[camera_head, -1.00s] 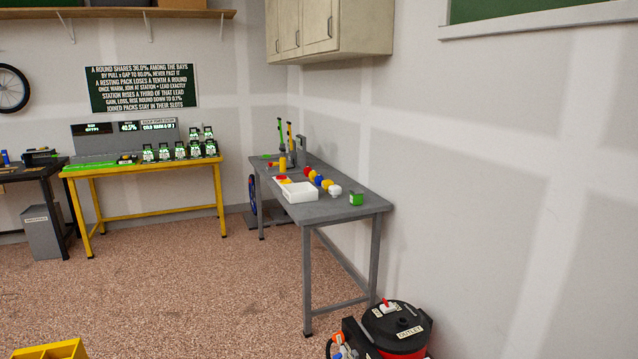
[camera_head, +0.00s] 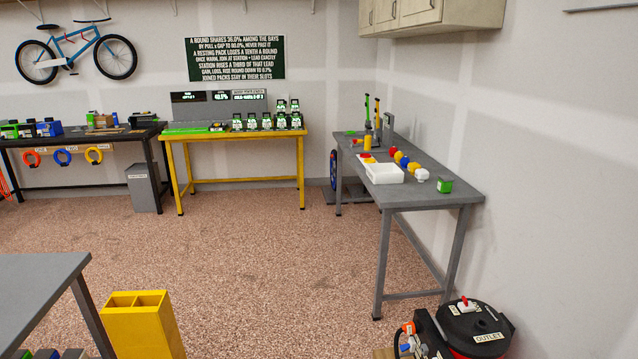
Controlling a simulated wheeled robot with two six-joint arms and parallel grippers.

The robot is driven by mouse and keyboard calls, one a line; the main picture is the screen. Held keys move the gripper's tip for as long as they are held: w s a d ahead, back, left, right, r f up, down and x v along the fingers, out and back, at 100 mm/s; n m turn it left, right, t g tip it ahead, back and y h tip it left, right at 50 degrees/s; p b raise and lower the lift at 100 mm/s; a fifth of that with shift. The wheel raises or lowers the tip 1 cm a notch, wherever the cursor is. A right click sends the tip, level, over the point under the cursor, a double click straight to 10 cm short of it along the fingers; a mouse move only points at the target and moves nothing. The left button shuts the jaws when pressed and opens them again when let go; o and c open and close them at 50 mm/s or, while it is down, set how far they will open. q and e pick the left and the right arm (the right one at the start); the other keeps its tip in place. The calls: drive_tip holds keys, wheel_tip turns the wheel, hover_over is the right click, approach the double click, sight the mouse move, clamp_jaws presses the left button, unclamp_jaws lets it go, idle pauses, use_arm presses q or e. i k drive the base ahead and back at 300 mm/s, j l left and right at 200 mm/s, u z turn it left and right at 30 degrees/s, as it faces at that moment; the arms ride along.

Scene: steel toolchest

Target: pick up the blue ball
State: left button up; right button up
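A small blue ball (camera_head: 404,161) lies on the grey workbench (camera_head: 425,200) along the right wall. A white tray (camera_head: 384,174) stands just in front of the row. The ball is far from me and small in the picture. Neither of my grippers is in view.
A yellow bin (camera_head: 143,325) and a grey table (camera_head: 35,285) are at lower left. The middle floor is open.

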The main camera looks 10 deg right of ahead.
sight(405, 161)
drive_tip(key=i, duration=5)
